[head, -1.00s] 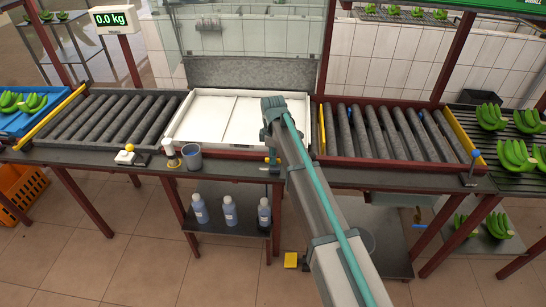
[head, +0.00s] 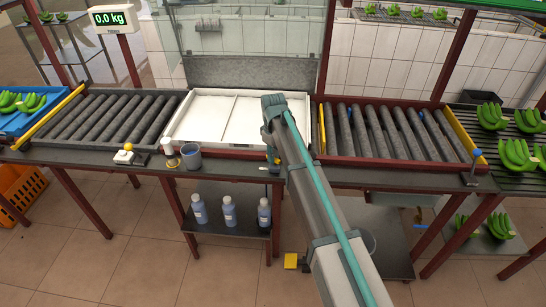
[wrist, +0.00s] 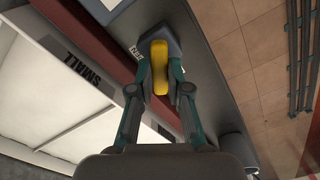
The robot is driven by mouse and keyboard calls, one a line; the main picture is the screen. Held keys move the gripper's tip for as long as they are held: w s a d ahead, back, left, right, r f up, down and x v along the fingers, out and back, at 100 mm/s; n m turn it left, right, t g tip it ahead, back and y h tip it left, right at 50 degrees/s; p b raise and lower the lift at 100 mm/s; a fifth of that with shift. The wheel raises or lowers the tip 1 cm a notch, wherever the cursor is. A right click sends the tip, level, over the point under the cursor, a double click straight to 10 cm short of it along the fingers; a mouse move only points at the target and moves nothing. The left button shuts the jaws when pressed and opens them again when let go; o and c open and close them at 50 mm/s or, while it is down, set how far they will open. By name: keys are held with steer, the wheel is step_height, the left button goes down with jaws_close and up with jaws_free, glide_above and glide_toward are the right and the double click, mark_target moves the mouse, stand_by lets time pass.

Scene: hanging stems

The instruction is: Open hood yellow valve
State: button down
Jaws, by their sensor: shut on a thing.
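The yellow valve handle (wrist: 160,68) stands upright in the wrist view, in front of a blue-grey valve body (wrist: 161,43) on the dark bench edge. My gripper (wrist: 160,80) has one finger on each side of the handle and is shut on it. My arm and fingers hide most of the valve there.
Roller conveyors lie left (head: 105,119) and right (head: 385,130) of the tray. A grey cup (head: 191,156) and a yellow-knobbed box (head: 126,155) stand on the bench to the left. Bottles (head: 229,211) stand on the shelf below.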

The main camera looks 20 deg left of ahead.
steer(key=m, duration=0.5)
steer(key=shift+w+d+m+b, duration=0.1)
steer(key=shift+w+m+b, duration=0.1)
steer(key=shift+m+b, duration=0.1)
steer(key=m, duration=0.5)
steer(key=shift+d+m, duration=0.15)
steer(key=shift+m, duration=0.15)
steer(key=shift+w, duration=0.1)
steer(key=c, duration=1.1)
jaws_free()
steer(key=shift+r, duration=0.15)
step_height(320, 180, up, 12)
steer(key=shift+f, duration=0.1)
